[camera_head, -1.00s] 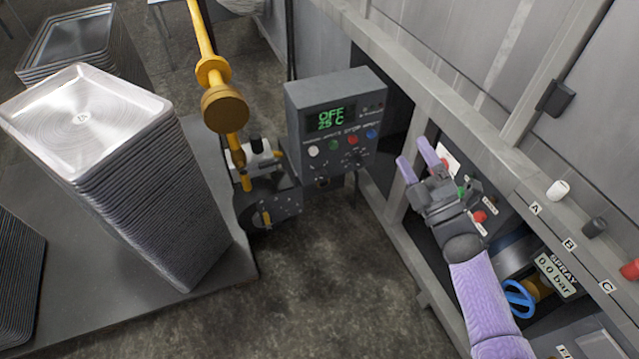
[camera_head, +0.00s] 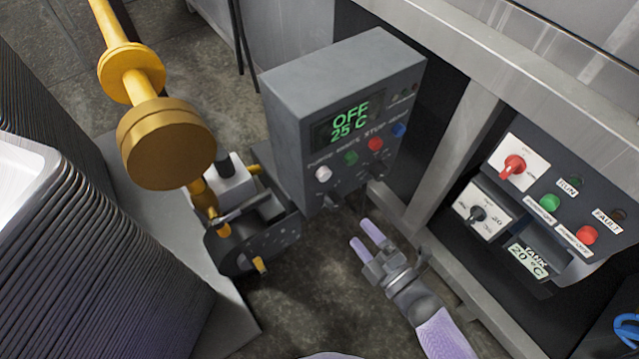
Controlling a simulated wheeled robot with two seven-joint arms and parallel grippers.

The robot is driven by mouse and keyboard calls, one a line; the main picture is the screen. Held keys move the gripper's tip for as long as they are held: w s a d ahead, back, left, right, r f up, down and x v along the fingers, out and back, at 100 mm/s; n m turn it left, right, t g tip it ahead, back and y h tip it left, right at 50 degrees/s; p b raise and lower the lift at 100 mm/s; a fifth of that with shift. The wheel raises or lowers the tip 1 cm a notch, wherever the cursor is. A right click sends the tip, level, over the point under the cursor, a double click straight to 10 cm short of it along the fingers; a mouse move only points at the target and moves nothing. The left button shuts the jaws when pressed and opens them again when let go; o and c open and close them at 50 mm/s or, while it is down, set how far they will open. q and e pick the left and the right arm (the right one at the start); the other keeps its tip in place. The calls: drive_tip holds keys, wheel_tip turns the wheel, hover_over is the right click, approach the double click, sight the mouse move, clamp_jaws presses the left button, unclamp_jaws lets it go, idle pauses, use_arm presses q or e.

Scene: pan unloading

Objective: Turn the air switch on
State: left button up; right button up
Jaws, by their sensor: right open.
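A grey control box (camera_head: 340,110) stands at the centre with a green display (camera_head: 350,122) reading "OFF 25 C". Its front has a white, a green, a red and a blue button. Dark knobs sit below them, one at the lower right (camera_head: 376,170) and one at the lower left (camera_head: 333,200). The small labels are too blurred to tell which one is the air switch. My right gripper (camera_head: 362,238) is open and empty, below and in front of the box, apart from the knobs. My left gripper is out of view.
A second panel (camera_head: 590,205) at right has a red rotary switch (camera_head: 514,165), a black knob (camera_head: 478,214) and green and red buttons. A steel frame (camera_head: 440,165) lies between the panels. A yellow pipe (camera_head: 165,145) and stacked trays (camera_head: 100,250) are at left.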

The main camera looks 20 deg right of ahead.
sight(338, 207)
drive_tip(key=b+x, duration=0.1)
drive_tip(key=x, duration=0.2)
drive_tip(key=b+x, duration=0.1)
drive_tip(key=x, duration=0.1)
drive_tip(key=shift+w+a+f, duration=0.15)
drive_tip(key=shift+w+f, duration=0.05)
drive_tip(key=shift+w, duration=0.15)
drive_tip(key=x, duration=0.3)
drive_tip(key=shift+w+r+b, duration=0.15)
drive_tip(key=shift+b, duration=0.25)
drive_tip(key=shift+w+a, duration=0.1)
clamp_jaws()
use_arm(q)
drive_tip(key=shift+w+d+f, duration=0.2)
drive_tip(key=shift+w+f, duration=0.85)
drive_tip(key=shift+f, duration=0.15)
